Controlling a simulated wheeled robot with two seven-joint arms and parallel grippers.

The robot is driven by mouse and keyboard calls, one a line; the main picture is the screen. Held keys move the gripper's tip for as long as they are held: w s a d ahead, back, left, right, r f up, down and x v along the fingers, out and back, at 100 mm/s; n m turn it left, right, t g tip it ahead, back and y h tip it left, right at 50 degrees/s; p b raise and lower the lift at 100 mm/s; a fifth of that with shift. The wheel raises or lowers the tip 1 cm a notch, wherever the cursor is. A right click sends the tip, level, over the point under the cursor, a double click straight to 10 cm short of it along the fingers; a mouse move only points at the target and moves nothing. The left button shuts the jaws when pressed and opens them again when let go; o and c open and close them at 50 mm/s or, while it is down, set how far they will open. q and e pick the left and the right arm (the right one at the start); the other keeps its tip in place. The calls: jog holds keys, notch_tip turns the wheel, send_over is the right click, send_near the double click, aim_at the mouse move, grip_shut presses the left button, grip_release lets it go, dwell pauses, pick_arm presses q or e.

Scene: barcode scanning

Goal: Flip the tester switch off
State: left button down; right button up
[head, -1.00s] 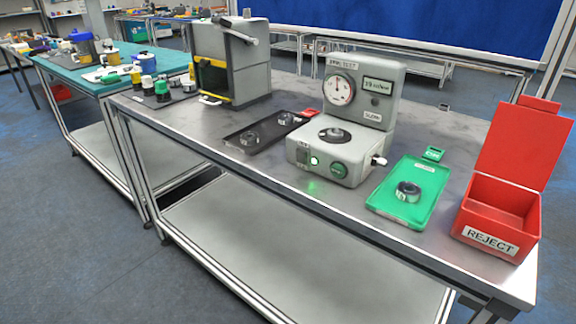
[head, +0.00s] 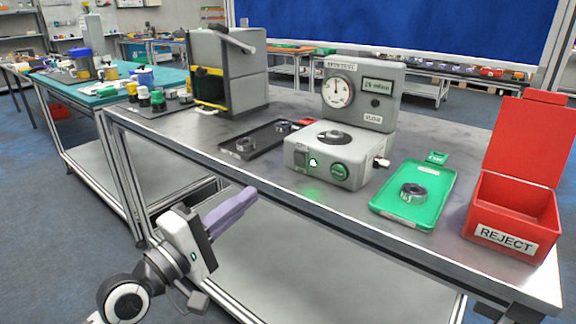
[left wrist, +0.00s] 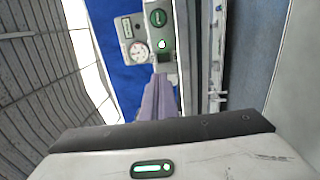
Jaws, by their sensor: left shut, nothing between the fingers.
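The grey tester (head: 375,118) stands on the metal bench with a round gauge (head: 338,91) and a small display. Its base front carries a dark switch (head: 300,159), a glowing lamp (head: 313,163) and a green round button (head: 340,171). I cannot tell the switch's position. A metal ring part (head: 334,136) sits on top of the base. My left gripper (head: 251,193) is shut and empty, in front of the bench and lower left of the tester, apart from it. The left wrist view shows the purple fingers (left wrist: 158,97) pointing toward the tester (left wrist: 157,40). My right gripper is out of view.
A black tray (head: 267,134) with ring parts lies left of the tester. A green tray (head: 441,196) with one ring part and a red REJECT box (head: 500,242) stand to the right. A grey press-like machine (head: 247,85) stands farther left. The bench front edge lies between gripper and tester.

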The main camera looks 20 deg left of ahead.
aim_at(298, 157)
pick_arm(q)
jog(key=x, duration=1.3)
jog(key=shift+w, duration=0.2)
